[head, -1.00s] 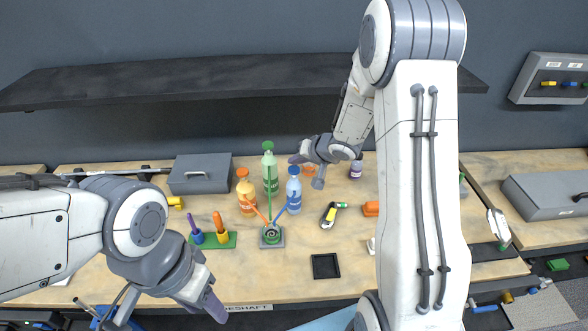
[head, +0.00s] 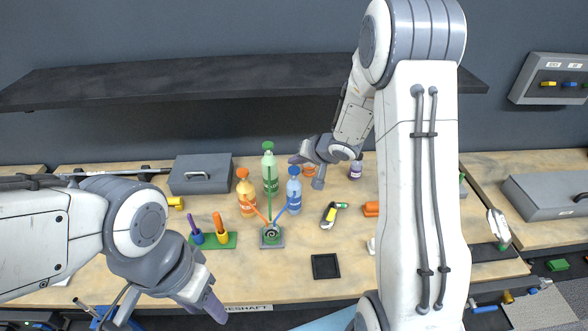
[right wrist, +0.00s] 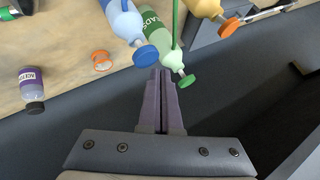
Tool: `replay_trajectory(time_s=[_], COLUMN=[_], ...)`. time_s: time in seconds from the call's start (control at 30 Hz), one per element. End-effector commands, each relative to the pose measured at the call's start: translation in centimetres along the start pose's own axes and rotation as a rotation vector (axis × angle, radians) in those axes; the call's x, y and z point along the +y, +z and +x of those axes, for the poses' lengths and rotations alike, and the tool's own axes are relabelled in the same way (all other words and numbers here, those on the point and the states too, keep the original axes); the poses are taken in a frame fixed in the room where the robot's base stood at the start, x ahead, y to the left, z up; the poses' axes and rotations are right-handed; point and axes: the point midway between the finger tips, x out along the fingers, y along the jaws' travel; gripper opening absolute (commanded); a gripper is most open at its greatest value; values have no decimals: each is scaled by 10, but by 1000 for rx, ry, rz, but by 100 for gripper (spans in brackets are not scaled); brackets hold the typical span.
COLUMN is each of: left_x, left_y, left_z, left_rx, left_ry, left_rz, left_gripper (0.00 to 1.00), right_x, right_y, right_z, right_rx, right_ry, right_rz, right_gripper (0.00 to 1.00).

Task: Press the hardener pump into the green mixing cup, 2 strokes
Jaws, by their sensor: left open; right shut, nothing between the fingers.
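The green mixing cup (head: 271,233) stands on a small square base at the table's middle. Behind it are an orange pump bottle (head: 246,197), a green pump bottle (head: 270,178) and a blue pump bottle (head: 294,194). Coloured spouts slant from these bottles to the cup. I cannot read which label says hardener. My right gripper (head: 295,159) is shut and empty, near the blue bottle's top. In the right wrist view its fingertips (right wrist: 166,72) are near the blue pump head (right wrist: 146,56) and green pump head (right wrist: 187,81); contact is unclear. My left gripper (head: 213,305) is open by the front edge.
A grey box (head: 201,174) stands at the back left. A green holder (head: 214,241) with pens is left of the cup. A dark shelf (head: 240,79) hangs above.

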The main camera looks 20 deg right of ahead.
Motion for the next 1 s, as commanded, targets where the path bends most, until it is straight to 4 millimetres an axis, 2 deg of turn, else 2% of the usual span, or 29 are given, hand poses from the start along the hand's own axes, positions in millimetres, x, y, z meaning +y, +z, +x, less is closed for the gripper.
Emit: replay_trajectory(time_s=[1.0], left_x=[0], left_y=[0], left_z=[1], left_rx=[0], left_ry=[0], left_rz=[0], left_gripper=[50], right_x=[4], right_y=[4], right_z=[6], right_rx=[0], right_ry=[0], right_rz=[0], right_gripper=[0])
